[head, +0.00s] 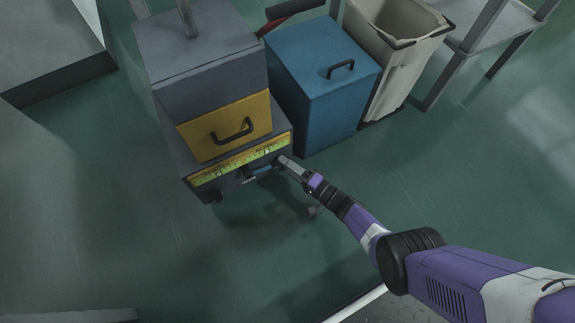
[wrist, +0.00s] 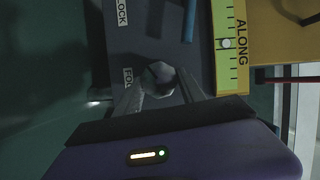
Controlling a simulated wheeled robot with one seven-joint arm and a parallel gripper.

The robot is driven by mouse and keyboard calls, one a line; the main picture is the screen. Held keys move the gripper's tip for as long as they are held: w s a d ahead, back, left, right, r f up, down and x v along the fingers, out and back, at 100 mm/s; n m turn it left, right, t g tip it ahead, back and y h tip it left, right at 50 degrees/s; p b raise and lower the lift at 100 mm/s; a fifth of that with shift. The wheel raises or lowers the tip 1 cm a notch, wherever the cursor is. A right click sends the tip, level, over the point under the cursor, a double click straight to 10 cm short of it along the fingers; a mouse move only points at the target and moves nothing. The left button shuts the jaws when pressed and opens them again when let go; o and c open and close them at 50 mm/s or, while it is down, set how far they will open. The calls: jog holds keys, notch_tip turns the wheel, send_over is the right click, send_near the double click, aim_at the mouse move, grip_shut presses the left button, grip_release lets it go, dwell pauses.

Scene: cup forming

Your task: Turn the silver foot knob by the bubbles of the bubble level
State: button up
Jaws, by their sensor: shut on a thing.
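The silver foot knob (wrist: 160,75) shows in the wrist view as a pale, faceted round head between my two fingertips. My gripper (wrist: 160,88) is shut on it; the fingers touch it from both sides. In the head view my gripper (head: 286,162) reaches the low front right of the grey machine base. The bubble level (wrist: 227,70) is a yellow-green strip marked ALONG, with a pale round bubble (wrist: 227,43). The strip's upper end is cut off, so I cannot tell whether the bubble is centred. In the head view the level (head: 225,169) runs along the base's front; its bubbles are too small to read.
A blue bar (head: 262,171) sticks out beside the knob and also shows in the wrist view (wrist: 189,20). A yellow drawer (head: 225,125) is above the level. A blue cabinet (head: 318,90) and a pale bin (head: 395,60) stand behind right. The green floor in front is mostly clear.

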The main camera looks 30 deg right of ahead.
jog(key=o, duration=1.4)
jog(key=p+v, duration=0.2)
jog(key=v, duration=0.5)
jog(key=shift+s+d+p, duration=0.15)
jog(key=shift+s+p, duration=0.2)
